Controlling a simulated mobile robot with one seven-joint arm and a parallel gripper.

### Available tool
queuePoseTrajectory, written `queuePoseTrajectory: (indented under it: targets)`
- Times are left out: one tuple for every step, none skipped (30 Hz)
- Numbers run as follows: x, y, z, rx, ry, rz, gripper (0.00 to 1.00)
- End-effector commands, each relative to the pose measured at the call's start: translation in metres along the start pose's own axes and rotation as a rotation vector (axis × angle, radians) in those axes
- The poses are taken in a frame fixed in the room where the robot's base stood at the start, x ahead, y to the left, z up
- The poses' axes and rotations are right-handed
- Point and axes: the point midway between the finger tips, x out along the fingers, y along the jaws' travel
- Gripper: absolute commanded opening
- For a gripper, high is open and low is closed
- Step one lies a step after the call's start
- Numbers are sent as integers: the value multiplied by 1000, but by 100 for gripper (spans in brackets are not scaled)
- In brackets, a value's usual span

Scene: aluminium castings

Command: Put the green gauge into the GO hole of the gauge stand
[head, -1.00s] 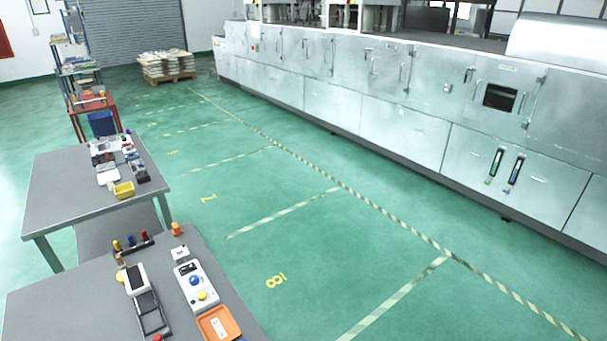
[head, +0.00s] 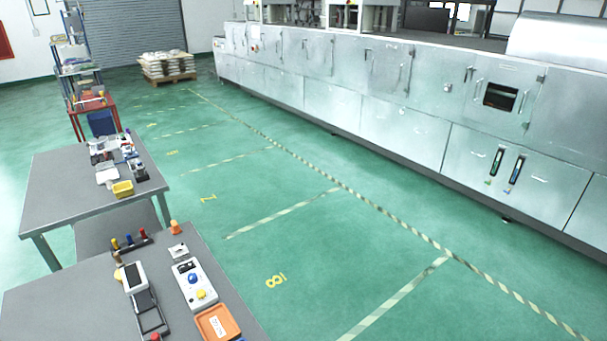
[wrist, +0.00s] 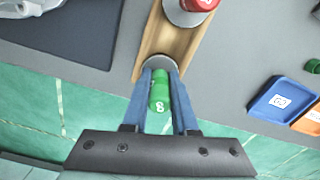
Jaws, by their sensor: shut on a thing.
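In the wrist view my gripper (wrist: 160,80) has its two blue fingers closed on the green gauge (wrist: 159,95), which bears a white mark. A round grey disc (wrist: 161,64) shows at the fingertips, at the near end of a tan, wood-coloured stand (wrist: 155,38). A red-topped piece (wrist: 203,4) on a grey round base stands at the far end of this stand. The hole under the green gauge is hidden, and I cannot tell whether the gauge is in it or above it. My gripper is not visible in the head view.
In the wrist view a blue tray (wrist: 270,98) and an orange tray (wrist: 312,121) lie at the right, near a green knob (wrist: 313,66). A dark mat (wrist: 70,30) lies at the left. The grey table edge (wrist: 235,118) runs beside the stand, with green floor beyond.

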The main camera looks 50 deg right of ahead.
Motion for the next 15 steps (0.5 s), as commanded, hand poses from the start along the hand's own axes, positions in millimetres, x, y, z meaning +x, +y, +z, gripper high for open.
queuePoseTrajectory:
  targets:
    - [2,0,0,0,1,-1,0]
    - [3,0,0,0,1,-1,0]
    - [4,0,0,0,1,-1,0]
    - [4,0,0,0,1,-1,0]
    - [5,0,0,0,1,-1,0]
    - [6,0,0,0,1,-1,0]
    - [7,0,0,0,0,-1,0]
    - [8,0,0,0,0,-1,0]
    - [9,0,0,0,0,-1,0]
    - [9,0,0,0,0,-1,0]
    - [10,0,0,0,0,-1,0]
    - [9,0,0,0,0,-1,32]
    - [9,0,0,0,0,-1,37]
    - [9,0,0,0,0,-1,42]
    - [9,0,0,0,0,-1,50]
